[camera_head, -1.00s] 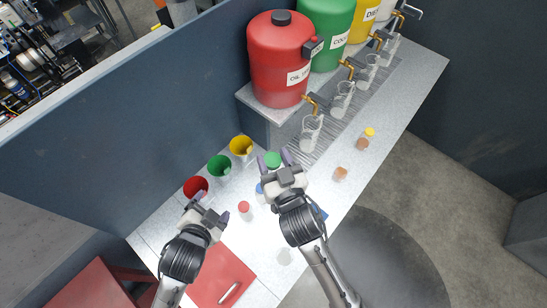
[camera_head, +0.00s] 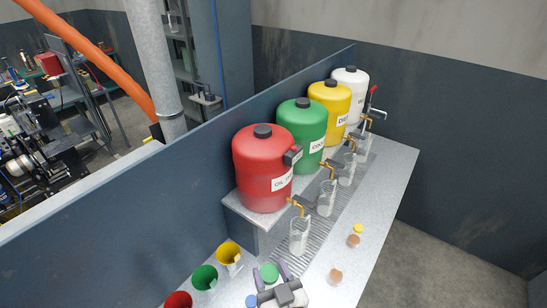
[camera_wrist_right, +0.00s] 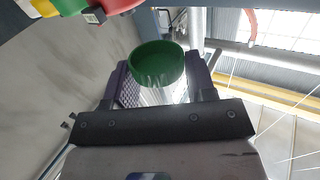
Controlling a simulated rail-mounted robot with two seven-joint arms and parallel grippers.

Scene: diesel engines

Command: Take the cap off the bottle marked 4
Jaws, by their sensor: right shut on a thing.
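My right gripper (camera_head: 271,277) is at the bottom of the head view, its two purple-grey fingers on either side of a round green cap (camera_head: 268,271). In the right wrist view the green cap (camera_wrist_right: 158,62) sits above a clear, see-through bottle (camera_wrist_right: 160,92) between the fingers, and the gripper is shut on this bottle. A blue cap (camera_head: 252,300) shows just left of the right gripper at the bottom edge. No mark 4 can be read on any bottle. My left gripper is not in view.
Red (camera_head: 263,170), green (camera_head: 302,135), yellow (camera_head: 330,105) and white (camera_head: 350,95) tanks stand on a raised shelf with taps over clear jugs (camera_head: 299,236). Red, green (camera_head: 204,278) and yellow cups line the left. Brown-topped items (camera_head: 336,276) and a yellow one (camera_head: 358,229) stand right.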

